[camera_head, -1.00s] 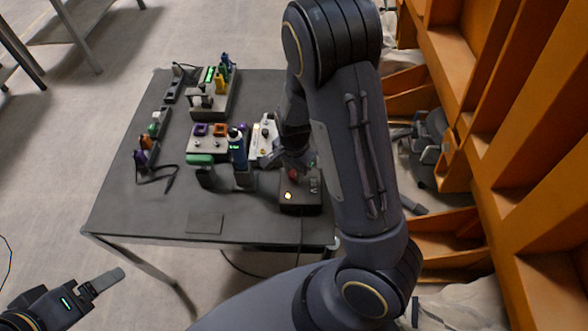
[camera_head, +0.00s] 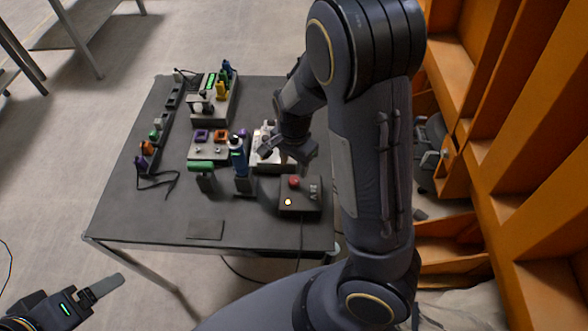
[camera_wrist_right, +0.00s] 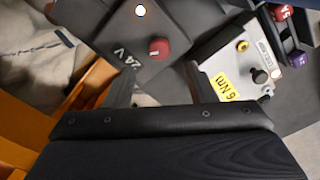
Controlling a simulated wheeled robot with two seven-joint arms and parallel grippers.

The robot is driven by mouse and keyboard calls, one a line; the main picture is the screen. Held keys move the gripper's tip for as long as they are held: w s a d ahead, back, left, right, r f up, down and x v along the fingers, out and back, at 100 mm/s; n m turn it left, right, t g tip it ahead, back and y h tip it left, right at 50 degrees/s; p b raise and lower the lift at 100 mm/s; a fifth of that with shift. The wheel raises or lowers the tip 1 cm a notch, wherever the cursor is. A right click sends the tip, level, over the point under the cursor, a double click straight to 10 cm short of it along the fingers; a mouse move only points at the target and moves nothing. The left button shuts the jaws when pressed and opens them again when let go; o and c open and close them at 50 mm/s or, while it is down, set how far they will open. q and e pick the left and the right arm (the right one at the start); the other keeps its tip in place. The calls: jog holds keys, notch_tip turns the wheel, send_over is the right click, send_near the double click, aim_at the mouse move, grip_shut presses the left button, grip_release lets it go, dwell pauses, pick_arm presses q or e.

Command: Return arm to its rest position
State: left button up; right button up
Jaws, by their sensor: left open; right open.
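My right arm reaches across the head view from the lower right, and its gripper (camera_head: 287,154) is open and empty above the right part of the grey table (camera_head: 130,215). It hangs near a dark box (camera_head: 313,199) with a red knob (camera_head: 294,183), a lit button and "24 V" lettering. In the right wrist view the box (camera_wrist_right: 115,50) and a white unit (camera_wrist_right: 222,65) with a yellow "6 Nm" label lie beyond the gripper fingers. Nothing is between the fingers. My left gripper (camera_head: 102,288) is open at the lower left, off the table.
The table holds a rack (camera_head: 213,108) with a green display, a panel with purple and orange sockets (camera_head: 208,148), an upright blue-black tool (camera_head: 239,160) and a green-topped holder (camera_head: 201,167). Orange shelving (camera_head: 480,110) stands close on the right. The table's front left is mostly clear.

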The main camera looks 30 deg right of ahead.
jog(key=shift+r, duration=0.55)
jog(key=shift+s+a+r, duration=0.1)
jog(key=shift+s+r, duration=0.05)
jog(key=shift+r, duration=0.05)
jog(key=s+a+r+n+t+y, duration=0.2)
jog(key=s+r+n, duration=0.4)
jog(key=s+r, duration=0.1)
jog(key=s+a+r+n+t+y, duration=0.1)
jog(key=s+r+n+t, duration=0.2)
jog(key=s+r+n, duration=0.3)
jog(key=s+r, duration=0.1)
jog(key=s, duration=0.2)
jog(key=shift+s+a+r+t+y, duration=0.3)
jog(key=shift+s+a+r+y, duration=0.05)
jog(key=shift+y, duration=0.05)
